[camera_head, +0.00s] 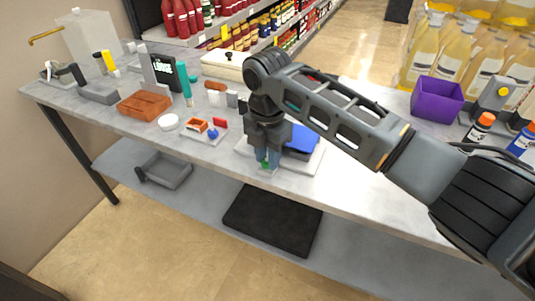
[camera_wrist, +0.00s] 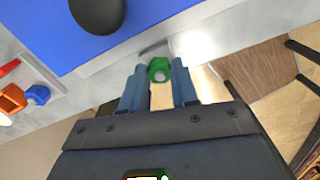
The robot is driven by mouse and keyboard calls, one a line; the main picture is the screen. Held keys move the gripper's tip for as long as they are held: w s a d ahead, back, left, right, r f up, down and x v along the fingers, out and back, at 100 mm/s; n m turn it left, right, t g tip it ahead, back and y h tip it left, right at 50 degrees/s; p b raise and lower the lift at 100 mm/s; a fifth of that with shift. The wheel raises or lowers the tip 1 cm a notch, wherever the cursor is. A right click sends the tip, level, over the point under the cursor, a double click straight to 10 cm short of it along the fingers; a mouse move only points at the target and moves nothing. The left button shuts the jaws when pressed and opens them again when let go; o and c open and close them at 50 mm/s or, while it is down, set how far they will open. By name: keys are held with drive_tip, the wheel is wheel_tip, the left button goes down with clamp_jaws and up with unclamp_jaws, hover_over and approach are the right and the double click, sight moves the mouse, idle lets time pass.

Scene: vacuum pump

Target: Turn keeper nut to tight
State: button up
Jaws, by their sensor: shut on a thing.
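A green nut (camera_wrist: 159,70), which looks like the keeper nut, sits at the front edge of the pump's pale base. In the head view only a small part of the green nut (camera_head: 265,165) shows. My gripper (camera_wrist: 159,76) has one blue-grey fingertip on each side of the nut and is shut on it. My gripper (camera_head: 267,160) points down at the front of the pump. The blue pump body (camera_head: 302,139) stands on a pale base (camera_head: 306,166), partly hidden behind my arm. Its blue top (camera_wrist: 60,35) and a round black part (camera_wrist: 97,12) show in the wrist view.
Left of the pump, a small tray (camera_head: 196,136) holds an orange part (camera_head: 196,125), a blue part (camera_head: 212,134) and a red part. A brown block (camera_head: 145,105) and a white disc (camera_head: 168,122) lie further left. A purple bin (camera_head: 437,100) and bottles stand at the right.

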clamp_jaws()
drive_tip(key=shift+m+p, duration=0.3)
drive_tip(key=shift+m, duration=0.1)
drive_tip(key=m+p, duration=0.2)
drive_tip(key=m, duration=0.1)
drive_tip(key=shift+r+m+p, duration=0.15)
drive_tip(key=shift+m+p, duration=0.15)
drive_tip(key=m+p, duration=0.2)
drive_tip(key=m, duration=0.1)
drive_tip(key=shift+m, duration=0.4)
drive_tip(key=m+p, duration=0.1)
drive_tip(key=m, duration=0.8)
drive_tip(key=shift+m, duration=0.4)
drive_tip(key=m, duration=0.5)
drive_tip(key=shift+m, duration=0.4)
